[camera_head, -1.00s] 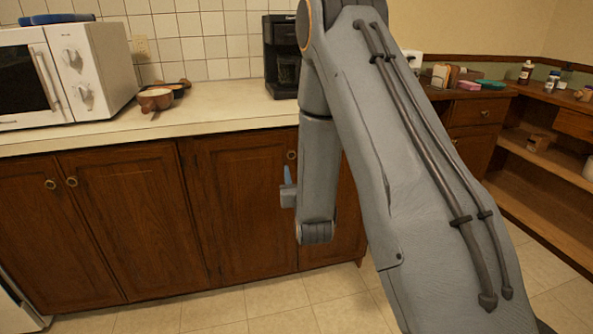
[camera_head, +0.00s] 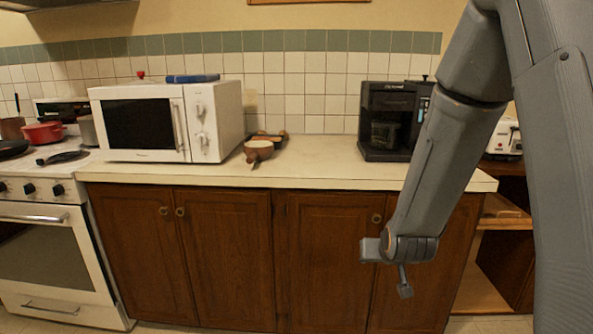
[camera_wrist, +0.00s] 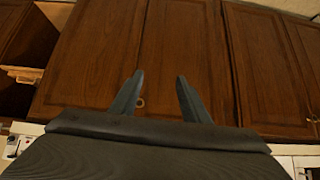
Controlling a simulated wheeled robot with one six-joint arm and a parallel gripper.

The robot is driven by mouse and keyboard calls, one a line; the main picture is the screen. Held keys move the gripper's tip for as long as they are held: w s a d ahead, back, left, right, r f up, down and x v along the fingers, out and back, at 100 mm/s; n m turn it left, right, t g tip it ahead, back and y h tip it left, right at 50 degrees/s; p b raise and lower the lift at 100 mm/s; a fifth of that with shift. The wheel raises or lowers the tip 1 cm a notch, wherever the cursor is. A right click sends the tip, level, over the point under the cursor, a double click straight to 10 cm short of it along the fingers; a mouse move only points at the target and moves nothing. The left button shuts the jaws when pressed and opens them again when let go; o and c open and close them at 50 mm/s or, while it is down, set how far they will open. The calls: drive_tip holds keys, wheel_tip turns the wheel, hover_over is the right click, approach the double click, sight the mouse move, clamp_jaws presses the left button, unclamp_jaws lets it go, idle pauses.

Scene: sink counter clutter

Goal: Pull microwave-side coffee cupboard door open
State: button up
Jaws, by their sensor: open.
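The cupboard under the coffee maker has brown wooden doors, all shut. Its microwave-side door (camera_head: 328,262) stands left of my forearm in the head view, with a round brass knob (camera_head: 376,217) near its upper right edge. The wrist view is roughly upside down and shows this door (camera_wrist: 188,45) and a knob (camera_wrist: 139,102) low between the fingers, close to the left one. My gripper (camera_wrist: 160,78) is open and empty, fingers pointing at the cupboard front. In the head view the wrist hides most of the gripper, and my arm covers much of the right-hand door.
A coffee maker (camera_head: 390,122) and a white microwave (camera_head: 168,122) stand on the pale counter (camera_head: 318,178). Another pair of shut doors (camera_head: 187,255) is to the left, beside a white stove (camera_head: 52,240). Open shelves (camera_head: 480,290) lie to the right. A toaster (camera_head: 503,138) stands beyond my arm.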

drive_tip(key=shift+o, duration=0.2)
drive_tip(key=s+a+r+g+p, duration=0.1)
drive_tip(key=s+r+g, duration=0.3)
drive_tip(key=s, duration=0.9)
drive_tip(key=s+a+r+n+g+p, duration=0.1)
drive_tip(key=s+r+g+p, duration=0.2)
drive_tip(key=s, duration=1)
drive_tip(key=shift+r+g+y, duration=0.3)
drive_tip(key=shift+r+g, duration=0.4)
drive_tip(key=shift+g, duration=0.2)
drive_tip(key=m+t+b, duration=0.1)
drive_tip(key=t+b, duration=1.4)
drive_tip(key=t, duration=0.3)
approach(377, 220)
drive_tip(key=shift+y, duration=0.3)
drive_tip(key=shift+w, duration=3.9)
clamp_jaws()
